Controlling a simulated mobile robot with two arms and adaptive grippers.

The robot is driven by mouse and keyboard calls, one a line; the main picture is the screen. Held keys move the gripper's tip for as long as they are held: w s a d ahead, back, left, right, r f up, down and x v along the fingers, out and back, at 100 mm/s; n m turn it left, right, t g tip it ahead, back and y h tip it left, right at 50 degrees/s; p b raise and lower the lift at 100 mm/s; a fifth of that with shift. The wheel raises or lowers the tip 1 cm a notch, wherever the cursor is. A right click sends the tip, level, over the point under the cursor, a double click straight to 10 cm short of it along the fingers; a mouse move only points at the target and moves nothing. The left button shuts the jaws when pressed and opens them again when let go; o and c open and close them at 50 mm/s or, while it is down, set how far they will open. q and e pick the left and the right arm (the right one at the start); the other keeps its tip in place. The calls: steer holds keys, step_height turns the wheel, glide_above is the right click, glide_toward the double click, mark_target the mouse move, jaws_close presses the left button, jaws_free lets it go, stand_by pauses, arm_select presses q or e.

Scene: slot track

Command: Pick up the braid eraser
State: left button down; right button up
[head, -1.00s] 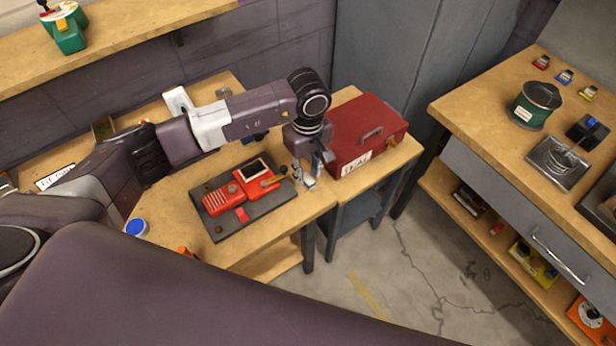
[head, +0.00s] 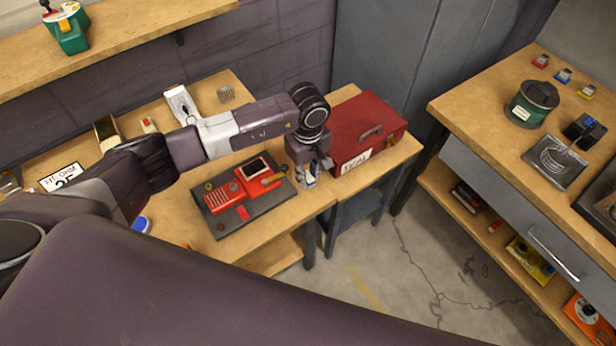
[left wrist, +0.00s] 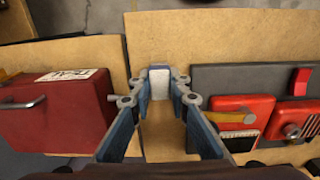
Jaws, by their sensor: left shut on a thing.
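The eraser (left wrist: 160,83) is a small white block with a blue end. In the left wrist view it sits between the two fingertips of my left gripper (left wrist: 158,90), which is shut on it. In the head view my left gripper (head: 312,176) is over the wooden bench, between the red toolbox and the dark board. The eraser shows there only as a small pale and blue patch (head: 309,181), mostly hidden by the fingers. I cannot tell whether it touches the bench top. My right gripper is not in view.
The red toolbox (head: 367,135) stands right of the gripper. The dark board (head: 216,222) with a red device (head: 242,185) lies to its left. The wooden bench (head: 287,222) has a bare strip in front. Another bench (head: 475,112) stands at the right across the floor.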

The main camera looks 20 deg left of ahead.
mark_target(308, 176)
arm_select(q)
steer(key=shift+r, duration=0.15)
step_height(308, 176, up, 20)
steer(key=b, duration=0.5)
